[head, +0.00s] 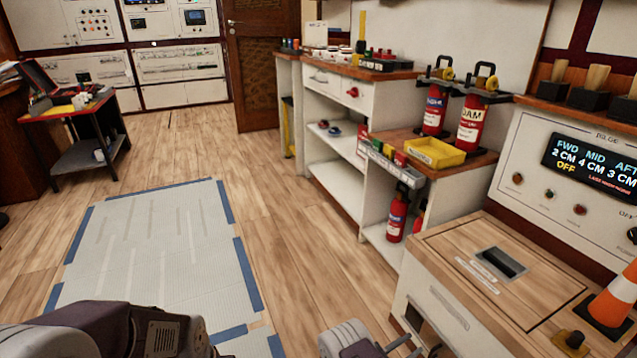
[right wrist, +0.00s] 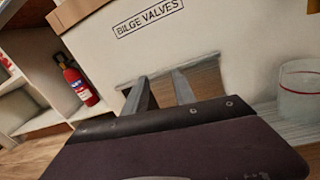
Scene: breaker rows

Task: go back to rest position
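My right gripper (head: 410,344) is at the bottom edge of the head view, in front of the white cabinet with a wooden top (head: 450,245). In the right wrist view its two fingers (right wrist: 160,80) stand apart with nothing between them. They point at the cabinet front marked BILGE VALVES (right wrist: 145,40), near an opening low in it. I cannot tell whether they touch it. Part of my left arm shows at the bottom left of the head view, but its fingers are out of view.
An orange cone (head: 619,290) stands on the right. A shelf unit (head: 335,175) holds fire extinguishers (head: 435,108) and a yellow tray (head: 434,153). The taped floor mat (head: 150,240) is clear. A clear cup (right wrist: 300,95) is right of my gripper.

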